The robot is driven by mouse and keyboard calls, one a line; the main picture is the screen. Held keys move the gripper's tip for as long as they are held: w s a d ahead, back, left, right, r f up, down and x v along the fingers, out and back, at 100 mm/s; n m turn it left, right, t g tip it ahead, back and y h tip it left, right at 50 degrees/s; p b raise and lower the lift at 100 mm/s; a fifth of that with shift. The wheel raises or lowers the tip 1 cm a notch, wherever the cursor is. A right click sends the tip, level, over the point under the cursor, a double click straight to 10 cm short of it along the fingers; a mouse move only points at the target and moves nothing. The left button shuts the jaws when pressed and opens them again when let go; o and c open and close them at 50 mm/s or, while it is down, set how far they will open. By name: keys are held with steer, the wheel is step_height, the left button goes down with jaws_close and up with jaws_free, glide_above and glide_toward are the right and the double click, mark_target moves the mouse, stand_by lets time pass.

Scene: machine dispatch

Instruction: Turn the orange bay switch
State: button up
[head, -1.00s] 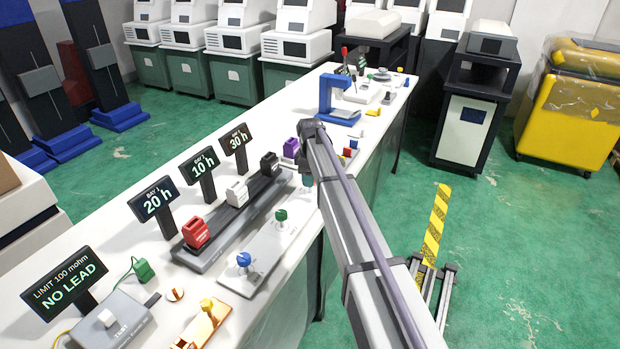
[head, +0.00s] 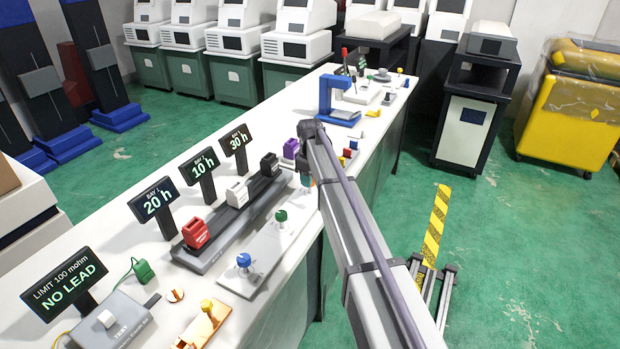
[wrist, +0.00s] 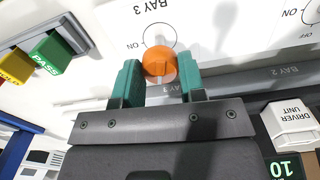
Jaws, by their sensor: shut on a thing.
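The orange bay switch (wrist: 160,58) is a round knob on the white BAY 3 panel (wrist: 206,27). An ON mark shows beside it in the wrist view; any OFF mark of this knob is hidden. My gripper (wrist: 158,80) has its two teal fingers on either side of the knob, shut on it. In the head view, my gripper (head: 308,181) is mostly hidden behind my arm at the bench's right edge, with a bit of orange by the fingertips. I cannot tell which way the knob points.
Blue (head: 244,260) and green (head: 281,216) knobs stand on the nearer panels. Red (head: 195,232), white (head: 237,194) and black (head: 269,164) units sit on a grey rail behind them. Bay signs stand upright along the rail.

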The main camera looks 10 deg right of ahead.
steer(key=m, duration=1.1)
steer(key=shift+m, duration=1.6)
steer(key=o, duration=0.9)
